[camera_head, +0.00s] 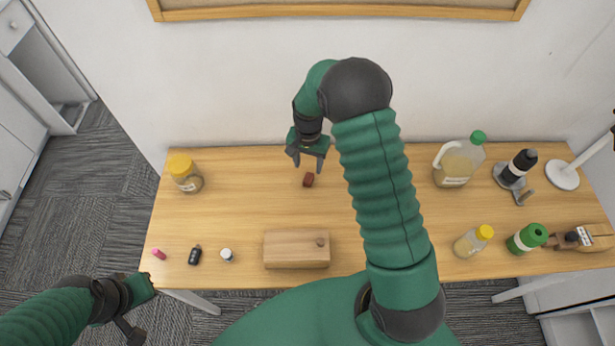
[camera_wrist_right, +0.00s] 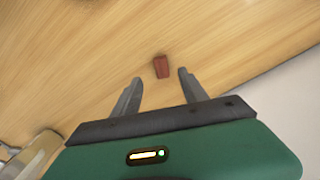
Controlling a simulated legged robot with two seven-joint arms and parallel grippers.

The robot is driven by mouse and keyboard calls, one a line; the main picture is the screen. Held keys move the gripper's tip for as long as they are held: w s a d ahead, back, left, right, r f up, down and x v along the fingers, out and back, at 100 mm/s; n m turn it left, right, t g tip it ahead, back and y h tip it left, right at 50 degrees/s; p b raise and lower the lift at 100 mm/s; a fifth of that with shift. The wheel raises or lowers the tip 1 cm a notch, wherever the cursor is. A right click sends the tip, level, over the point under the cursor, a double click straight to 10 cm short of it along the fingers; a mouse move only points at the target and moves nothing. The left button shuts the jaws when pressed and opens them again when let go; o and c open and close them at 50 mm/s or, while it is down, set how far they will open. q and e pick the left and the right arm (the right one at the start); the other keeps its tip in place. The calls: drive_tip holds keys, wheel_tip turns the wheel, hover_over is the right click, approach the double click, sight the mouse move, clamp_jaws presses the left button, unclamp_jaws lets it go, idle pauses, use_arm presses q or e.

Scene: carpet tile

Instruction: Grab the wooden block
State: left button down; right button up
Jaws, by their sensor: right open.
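A small reddish-brown wooden block (camera_head: 308,180) lies on the wooden table, towards its back edge. In the right wrist view the block (camera_wrist_right: 161,66) shows between and just beyond the two fingertips. My right gripper (camera_head: 308,166) points down near the block, its fingers apart and empty. In the right wrist view the gripper (camera_wrist_right: 160,76) has a clear gap between its fingers, and I see no contact with the block. My left gripper (camera_head: 137,312) is at the lower left, off the table's front left corner; its finger opening is unclear.
A light wooden box (camera_head: 290,251) sits at the table's front middle. A yellow-lidded jar (camera_head: 187,178) stands at the back left. Small items, including a white-capped bottle (camera_head: 227,255), lie front left. A green-capped jug (camera_head: 457,165) and several bottles stand right. The wall is close behind.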

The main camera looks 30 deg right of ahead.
sight(309, 177)
drive_tip(key=f, duration=0.3)
drive_tip(key=f+p, duration=0.1)
drive_tip(key=f, duration=0.1)
drive_tip(key=w+d+f, duration=0.1)
drive_tip(key=f, duration=0.2)
drive_tip(key=shift+f, duration=0.35)
drive_tip(key=shift+s+f, duration=0.1)
drive_tip(key=shift+f, duration=0.15)
drive_tip(key=shift+a, duration=0.25)
drive_tip(key=c, duration=0.7)
drive_tip(key=shift+d, duration=0.15)
clamp_jaws()
